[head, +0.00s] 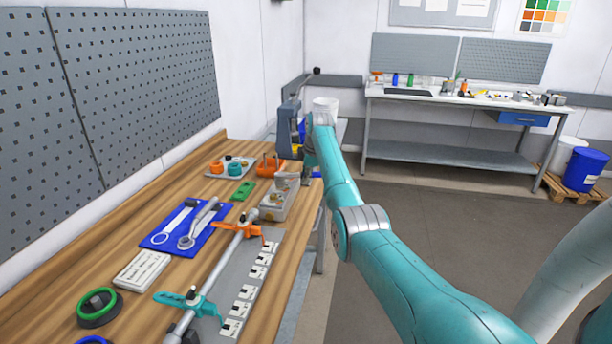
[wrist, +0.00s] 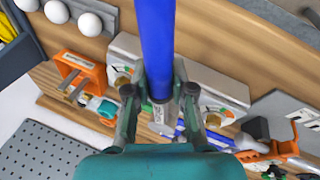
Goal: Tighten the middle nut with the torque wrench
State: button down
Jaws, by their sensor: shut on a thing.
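In the wrist view my gripper (wrist: 160,98) is shut on a long blue bar, which looks like the torque wrench's handle (wrist: 158,40). The bar runs from the top edge down between the fingers; its working end is not clear. Below it lie grey blocks (wrist: 222,88) with brass-coloured nuts; one nut (wrist: 122,76) shows left of the bar and another (wrist: 214,118) right of it. The bar and fingers hide the area between. In the head view the grey block unit (head: 280,200) sits on the bench. My gripper there is mostly hidden behind my arm.
An orange holder (head: 268,166) and a tray of small parts (head: 230,168) stand near the block. A blue mat (head: 160,241) with wrenches, a clamped rod (head: 216,268) and a white label plate (head: 142,270) lie nearer. A dark grey upright fixture (head: 288,125) stands at the far bench end.

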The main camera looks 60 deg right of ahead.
jog(key=shift+f, duration=0.4)
dwell(0.3)
jog(key=shift+a, duration=0.1)
